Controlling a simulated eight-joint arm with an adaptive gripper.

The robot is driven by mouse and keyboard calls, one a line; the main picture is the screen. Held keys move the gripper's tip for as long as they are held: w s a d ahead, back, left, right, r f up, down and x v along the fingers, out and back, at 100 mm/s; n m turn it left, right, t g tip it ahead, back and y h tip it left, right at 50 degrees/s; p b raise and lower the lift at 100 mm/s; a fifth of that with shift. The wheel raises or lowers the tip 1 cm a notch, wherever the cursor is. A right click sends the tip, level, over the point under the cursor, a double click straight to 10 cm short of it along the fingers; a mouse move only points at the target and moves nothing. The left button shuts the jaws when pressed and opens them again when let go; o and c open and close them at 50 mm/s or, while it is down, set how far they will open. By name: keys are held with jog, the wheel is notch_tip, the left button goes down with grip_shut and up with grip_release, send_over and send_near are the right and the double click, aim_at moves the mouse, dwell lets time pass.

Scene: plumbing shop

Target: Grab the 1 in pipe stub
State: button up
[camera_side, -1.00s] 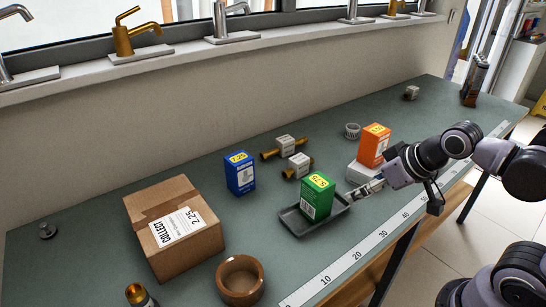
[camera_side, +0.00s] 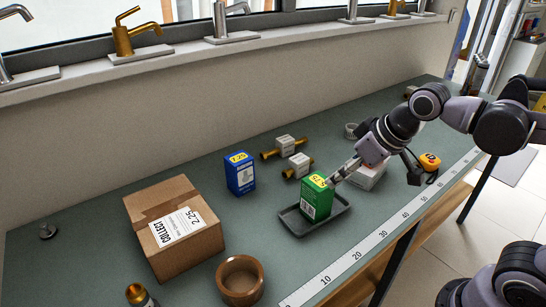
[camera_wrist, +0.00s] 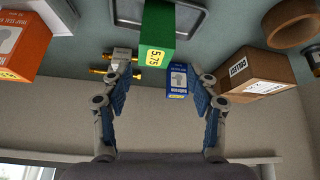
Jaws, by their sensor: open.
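Two brass pipe stubs with white labels lie on the bench. One is the farther stub (camera_side: 270,154); the other is the nearer stub (camera_side: 288,173). Their label text is too small to read, so I cannot tell which is 1 in. Brass stub ends (camera_wrist: 103,72) also show in the wrist view, left of the green box. My gripper (camera_side: 334,179) is open and empty, at the upper right of the green box (camera_side: 314,198), to the right of the stubs. In the wrist view its two fingers (camera_wrist: 160,98) are spread apart.
The green box stands in a grey tray (camera_side: 340,212). A blue box (camera_side: 240,175) stands left of the stubs. An orange box (camera_wrist: 22,42) shows in the wrist view.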

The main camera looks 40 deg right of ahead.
jog(key=w+a+r+n+g, duration=0.2)
jog(key=w+a+r+n, duration=0.2)
jog(key=w+a, duration=0.45)
jog(key=n+g, duration=0.4)
jog(key=n, duration=0.5)
send_near(143, 303)
jog(key=shift+w+a+f+h, duration=0.3)
jog(key=shift+w+a+f, duration=0.25)
jog(key=shift+w, duration=0.3)
jog(key=shift+s+a+f, duration=0.15)
jog(key=shift+a+f, duration=0.05)
jog(key=shift+f, duration=0.4)
notch_tip(143, 303, down, 3)
jog(key=shift+f, duration=0.25)
jog(key=shift+d+f, duration=0.15)
jog(key=shift+f, duration=1.45)
jog(key=shift+d+f, duration=0.2)
jog(key=shift+f, duration=1.4)
